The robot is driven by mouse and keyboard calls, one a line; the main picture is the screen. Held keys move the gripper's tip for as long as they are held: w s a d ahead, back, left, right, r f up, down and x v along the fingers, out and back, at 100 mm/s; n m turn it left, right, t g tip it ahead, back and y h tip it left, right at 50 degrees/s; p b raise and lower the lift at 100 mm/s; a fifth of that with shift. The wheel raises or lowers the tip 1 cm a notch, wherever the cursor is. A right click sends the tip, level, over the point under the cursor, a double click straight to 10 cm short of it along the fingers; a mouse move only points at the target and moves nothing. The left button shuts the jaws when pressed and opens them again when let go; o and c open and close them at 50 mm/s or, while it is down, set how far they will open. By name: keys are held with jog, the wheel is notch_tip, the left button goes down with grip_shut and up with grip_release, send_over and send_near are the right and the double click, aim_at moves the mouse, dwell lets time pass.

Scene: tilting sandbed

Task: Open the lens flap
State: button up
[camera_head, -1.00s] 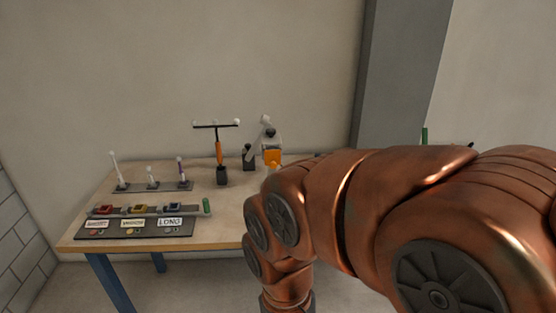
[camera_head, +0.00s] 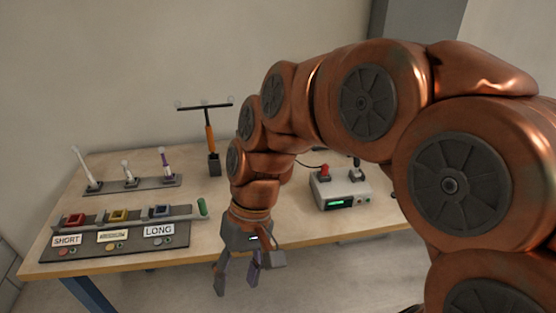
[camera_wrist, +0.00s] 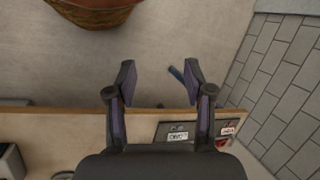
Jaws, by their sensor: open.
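I cannot make out a lens flap in either current view. My arm covers the part of the table just right of the orange-handled T-shaped stand (camera_head: 210,138). My gripper (camera_head: 237,287) hangs fingers down in front of the table's front edge, open and empty. In the wrist view, its two fingers (camera_wrist: 160,80) are spread apart with nothing between them and floor beyond.
On the wooden table (camera_head: 110,171), a labelled board (camera_head: 100,256) with red, yellow and blue pieces lies front left. A rack of upright rods (camera_head: 130,184) stands behind it. A grey box with green display (camera_head: 340,188) sits right. A basket (camera_wrist: 95,14) shows in the wrist view.

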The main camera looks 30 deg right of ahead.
jog(key=w+d+m+t+y+b, duration=0.2)
jog(key=w+d+t+y+b, duration=0.15)
jog(key=w, duration=0.65)
jog(key=w+d+m+t+y+b, duration=0.15)
jog(key=w+d+y+b, duration=0.3)
jog(key=w, duration=0.55)
jog(key=w+d+f+m+t+b, duration=0.1)
jog(key=w+d+m+t+b, duration=0.15)
jog(key=d, duration=0.65)
jog(key=w+d+f+m+t+b, duration=0.15)
jog(key=d+t, duration=0.25)
jog(key=d, duration=0.5)
jog(key=w+d+f+m+t+b, duration=0.1)
jog(key=w+d+f+t+b, duration=0.2)
jog(key=d, duration=0.7)
jog(key=shift+t, duration=0.25)
jog(key=shift+w+a+r, duration=0.25)
jog(key=shift+w+a, duration=0.4)
jog(key=shift+a, duration=0.35)
jog(key=shift+w+a+r, duration=0.2)
jog(key=shift+w+a, duration=0.4)
jog(key=shift+a, duration=0.35)
jog(key=shift+w+a+r, duration=0.25)
jog(key=shift+w+a, duration=0.4)
jog(key=shift+a, duration=0.35)
grip_shut()
